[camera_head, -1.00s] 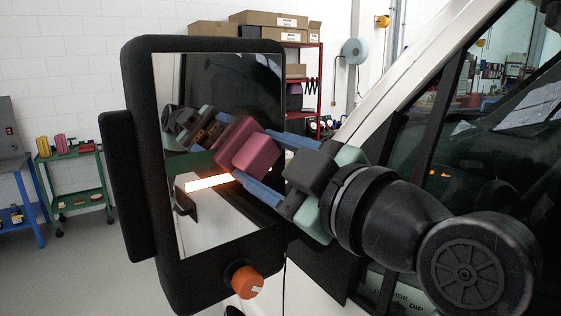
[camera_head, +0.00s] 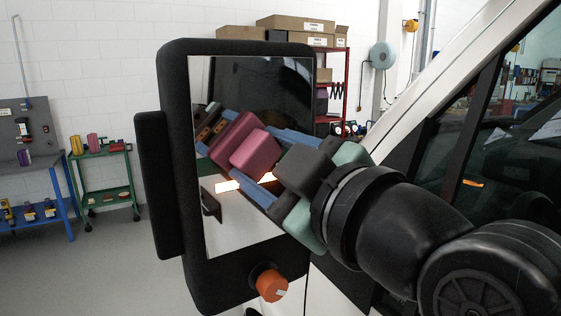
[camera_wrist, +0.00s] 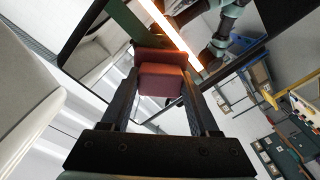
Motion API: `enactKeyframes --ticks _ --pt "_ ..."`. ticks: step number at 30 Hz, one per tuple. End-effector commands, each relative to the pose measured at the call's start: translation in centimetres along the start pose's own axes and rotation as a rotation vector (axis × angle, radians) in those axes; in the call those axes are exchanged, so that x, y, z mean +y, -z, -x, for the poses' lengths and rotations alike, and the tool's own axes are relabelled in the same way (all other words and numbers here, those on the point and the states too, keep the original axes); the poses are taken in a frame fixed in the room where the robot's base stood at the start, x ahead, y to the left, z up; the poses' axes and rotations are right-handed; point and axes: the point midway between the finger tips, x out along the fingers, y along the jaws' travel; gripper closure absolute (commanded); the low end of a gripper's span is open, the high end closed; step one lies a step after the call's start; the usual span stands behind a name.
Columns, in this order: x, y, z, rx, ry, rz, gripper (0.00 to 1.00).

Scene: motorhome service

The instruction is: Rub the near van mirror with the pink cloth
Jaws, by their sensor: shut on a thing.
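The van mirror (camera_head: 222,88) is a tall black-framed mirror at the centre of the head view, with an orange knob (camera_head: 271,285) below it. The pink cloth (camera_head: 255,153) is a folded block between the blue fingers of my gripper (camera_head: 274,165). My gripper is shut on it in front of the glass. The cloth also shows in the wrist view (camera_wrist: 161,80), at the far end of the fingers, with the mirror behind it. A reflection of the cloth and fingers lies close behind the real cloth. I cannot tell whether the cloth touches the glass.
The white van pillar and dark side window (camera_head: 450,150) stand to the right, close to my arm. A green trolley (camera_head: 104,178) and a blue bench (camera_head: 50,190) are at the left. A red shelf with boxes (camera_head: 333,70) is behind. Floor at left is clear.

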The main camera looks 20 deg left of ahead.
Motion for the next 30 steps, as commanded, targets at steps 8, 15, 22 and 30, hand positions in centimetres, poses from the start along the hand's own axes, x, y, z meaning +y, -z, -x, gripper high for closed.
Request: enactKeyframes --ticks 8,15,22,30 --pt "1.3 -0.9 0.0 0.0 -0.002 0.0 0.83" --pt "2.6 -2.1 0.1 0.0 -0.001 0.0 0.83" --pt "3.2 -2.7 0.1 -0.001 -0.002 0.0 0.83" --pt "4.9 -4.2 0.0 0.0 -0.002 -0.001 0.83"
